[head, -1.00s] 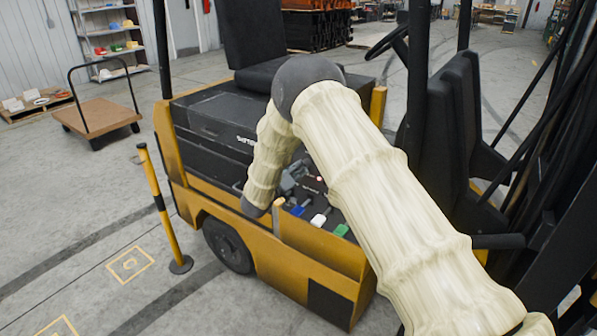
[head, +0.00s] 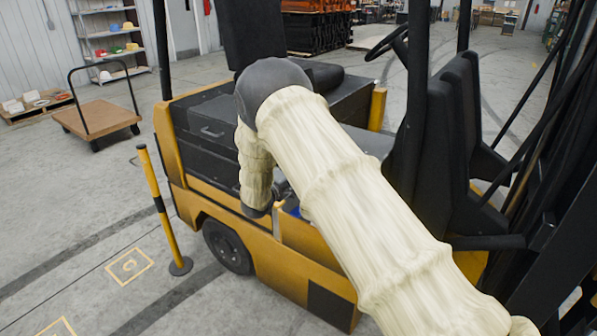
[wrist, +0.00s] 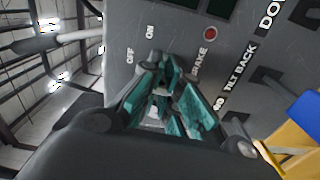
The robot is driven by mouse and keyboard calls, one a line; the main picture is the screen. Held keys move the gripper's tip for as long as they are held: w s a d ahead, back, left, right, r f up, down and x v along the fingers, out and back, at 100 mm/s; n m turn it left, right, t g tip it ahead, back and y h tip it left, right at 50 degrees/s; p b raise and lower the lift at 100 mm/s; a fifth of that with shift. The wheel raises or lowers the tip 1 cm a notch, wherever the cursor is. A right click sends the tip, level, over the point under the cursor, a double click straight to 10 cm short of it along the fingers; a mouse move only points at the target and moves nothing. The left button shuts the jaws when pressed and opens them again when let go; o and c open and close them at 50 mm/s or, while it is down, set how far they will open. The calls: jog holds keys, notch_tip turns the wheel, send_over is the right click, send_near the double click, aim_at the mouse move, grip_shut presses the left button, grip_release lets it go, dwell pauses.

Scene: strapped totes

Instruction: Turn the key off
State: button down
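In the wrist view a dark grey control panel (wrist: 185,40) fills the upper middle, with OFF and ON lettering at its left. My gripper (wrist: 165,75), with teal finger pads, reaches to the panel just below this lettering. A small grey part (wrist: 152,57) shows at the fingertips; I cannot tell whether it is the key or part of a finger. No key is clearly visible, and whether the pads hold anything is hidden. In the head view my arm covers most of the panel and the gripper, on the side of the yellow and black forklift (head: 275,255).
A round red light (wrist: 210,34) and BRAKE and TILT BACK labels are right of the fingers. A blue lever knob (wrist: 303,112) is at the far right.

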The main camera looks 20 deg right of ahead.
jog(key=shift+w+n, duration=0.1)
jog(key=shift+n, duration=0.4)
jog(key=shift+a, duration=0.1)
jog(key=c, duration=1)
grip_release()
jog(key=v, duration=1.2)
